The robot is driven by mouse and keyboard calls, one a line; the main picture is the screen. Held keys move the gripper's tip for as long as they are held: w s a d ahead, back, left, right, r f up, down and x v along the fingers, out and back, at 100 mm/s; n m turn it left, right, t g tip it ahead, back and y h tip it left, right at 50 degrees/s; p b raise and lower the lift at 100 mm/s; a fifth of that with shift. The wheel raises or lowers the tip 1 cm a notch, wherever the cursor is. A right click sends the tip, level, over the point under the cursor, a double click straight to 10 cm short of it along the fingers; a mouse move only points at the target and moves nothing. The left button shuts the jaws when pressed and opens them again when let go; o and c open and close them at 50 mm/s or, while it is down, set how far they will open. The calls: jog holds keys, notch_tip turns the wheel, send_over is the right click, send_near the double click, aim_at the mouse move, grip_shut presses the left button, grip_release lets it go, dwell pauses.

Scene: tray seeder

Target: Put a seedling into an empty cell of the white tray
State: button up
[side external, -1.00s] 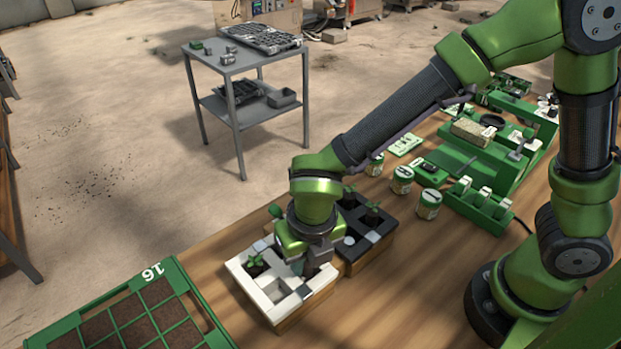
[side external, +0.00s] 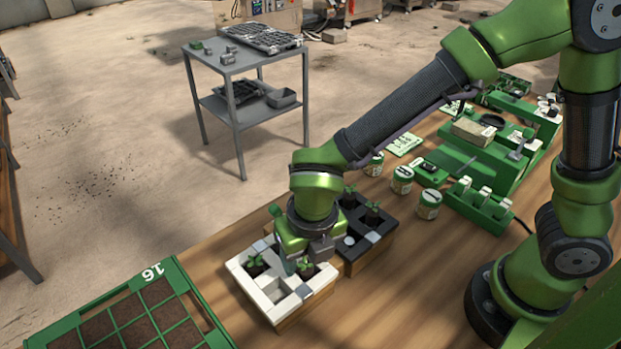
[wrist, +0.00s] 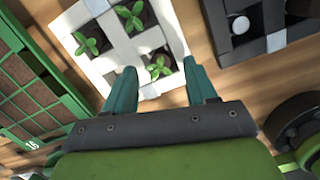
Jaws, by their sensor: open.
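The white tray (side external: 262,297) stands on the wooden table, left of the black tray. In the side external view one seedling (side external: 255,263) sits in a left cell and another seedling (side external: 308,268) in a right cell. An empty-looking square opening (side external: 275,290) shows near the front. The wrist view shows the white tray (wrist: 75,20) with three seedlings, one (wrist: 158,68) seen between the fingertips. My gripper (wrist: 158,72) is open, with nothing held. In the side external view my gripper (side external: 297,262) hangs over the white tray's back part and hides some of it.
The black tray (side external: 364,263) adjoins the white tray at the right and holds seedlings and a small white round piece (side external: 349,240). A green crate (side external: 190,290) with brown cells lies at the left. Small jars (side external: 428,204) and a green rack (side external: 477,207) stand at the right.

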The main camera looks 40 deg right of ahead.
notch_tip(320, 180, up, 16)
jog(key=s, duration=0.2)
jog(key=shift+s+a+f, duration=0.15)
jog(key=shift+a+f, duration=0.05)
jog(key=shift+a, duration=0.1)
jog(key=s+d+n+t+y, duration=0.1)
jog(key=d+n+t, duration=0.1)
jog(key=d+n, duration=0.8)
jog(key=s+d+n+t+y, duration=0.1)
jog(key=d+n+t, duration=0.2)
jog(key=d+n, duration=0.8)
jog(key=r+n, duration=0.1)
jog(key=n, duration=1.2)
jog(key=shift+s+d+n, duration=0.2)
jog(key=shift+s+n, duration=0.1)
jog(key=shift+n, duration=0.1)
